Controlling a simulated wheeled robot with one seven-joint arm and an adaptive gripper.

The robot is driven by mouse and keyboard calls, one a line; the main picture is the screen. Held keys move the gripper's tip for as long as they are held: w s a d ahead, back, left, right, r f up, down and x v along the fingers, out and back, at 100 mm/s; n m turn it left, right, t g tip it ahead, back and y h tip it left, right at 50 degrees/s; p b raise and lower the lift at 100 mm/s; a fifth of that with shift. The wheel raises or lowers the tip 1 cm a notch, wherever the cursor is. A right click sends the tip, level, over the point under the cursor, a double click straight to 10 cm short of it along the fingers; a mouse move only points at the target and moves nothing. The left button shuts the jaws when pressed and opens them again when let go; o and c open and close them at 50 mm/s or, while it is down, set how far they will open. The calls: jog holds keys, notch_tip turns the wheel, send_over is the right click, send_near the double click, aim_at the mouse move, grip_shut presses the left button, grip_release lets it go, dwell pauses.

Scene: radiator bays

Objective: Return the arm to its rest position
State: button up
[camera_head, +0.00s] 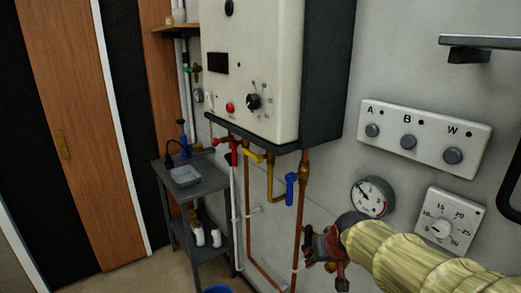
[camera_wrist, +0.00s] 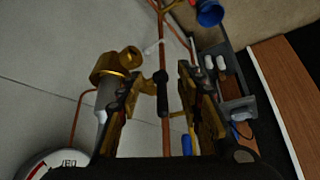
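My arm (camera_head: 415,262), in a ribbed yellow sleeve, reaches in from the lower right of the head view. My gripper (camera_head: 318,248) is at its end, in front of the wall below the boiler and left of the round gauge. In the wrist view my gripper (camera_wrist: 160,92) has its two fingers apart, so it looks open. A slim black handle (camera_wrist: 162,95) shows in the gap between them, in line with a copper pipe. I see no finger pressed on it. Whether it touches anything is not clear.
The white boiler (camera_head: 255,65) hangs above, with copper pipes and a blue-handled valve (camera_head: 291,188) below it. A round gauge (camera_head: 371,196), a dial (camera_head: 451,220) and a switch panel (camera_head: 425,138) are on the wall near my arm. A grey side table (camera_head: 160,180) stands left.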

jog(key=s+r+g, duration=0.1)
jog(key=s+r, duration=0.1)
jog(key=s, duration=2.3)
jog(key=shift+r, duration=0.25)
jog(key=shift+d, duration=0.15)
